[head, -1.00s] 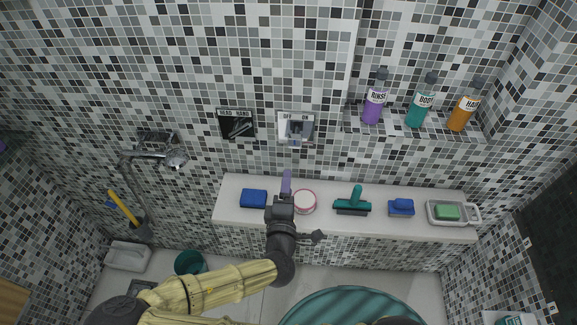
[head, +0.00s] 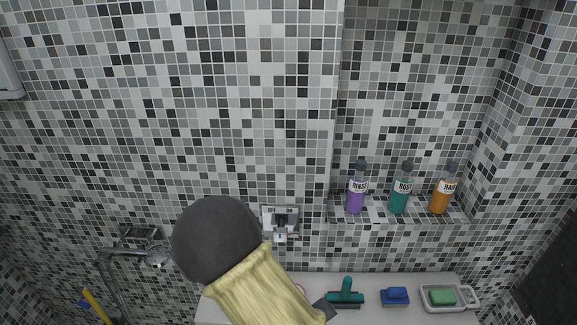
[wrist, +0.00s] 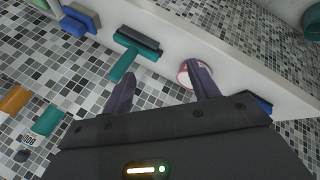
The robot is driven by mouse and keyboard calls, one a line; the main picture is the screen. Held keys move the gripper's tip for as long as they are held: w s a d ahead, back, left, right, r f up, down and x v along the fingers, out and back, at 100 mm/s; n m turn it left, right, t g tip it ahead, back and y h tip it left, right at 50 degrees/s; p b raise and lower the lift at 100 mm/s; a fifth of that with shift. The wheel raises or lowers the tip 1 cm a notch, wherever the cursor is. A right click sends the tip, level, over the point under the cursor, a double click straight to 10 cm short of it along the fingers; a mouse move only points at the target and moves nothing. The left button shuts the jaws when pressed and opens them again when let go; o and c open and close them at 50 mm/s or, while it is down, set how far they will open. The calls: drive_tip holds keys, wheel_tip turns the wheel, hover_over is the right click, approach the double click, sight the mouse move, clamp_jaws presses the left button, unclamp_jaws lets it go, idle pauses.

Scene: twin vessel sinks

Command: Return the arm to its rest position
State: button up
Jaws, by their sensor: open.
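My gripper (wrist: 163,72) shows in the wrist view with its two purple-grey fingers spread apart and nothing between them. Beyond the fingers are the white ledge (wrist: 225,65) and a round tub with a red rim (wrist: 183,77), partly hidden by the right finger. In the head view, my raised arm with its dark rounded joint and yellow sleeve fills the lower middle. The fingers cannot be made out there.
A teal squeegee (head: 346,296), a blue brush (head: 395,296) and a dish (head: 428,299) with a green soap (head: 443,297) lie on the ledge. Purple (head: 357,193), teal (head: 400,193) and orange (head: 442,194) bottles stand in the niche. A shower head (head: 157,257) is at left.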

drive_tip(key=s+d+r+m+g+y, duration=0.1)
drive_tip(key=s+d+r+m, duration=0.2)
drive_tip(key=r, duration=0.5)
drive_tip(key=s+d+r+m+g+y, duration=0.2)
drive_tip(key=d+r, duration=0.3)
drive_tip(key=r, duration=0.3)
drive_tip(key=shift+s+r+m, duration=0.15)
drive_tip(key=shift+s+m, duration=0.35)
drive_tip(key=shift+s, duration=0.4)
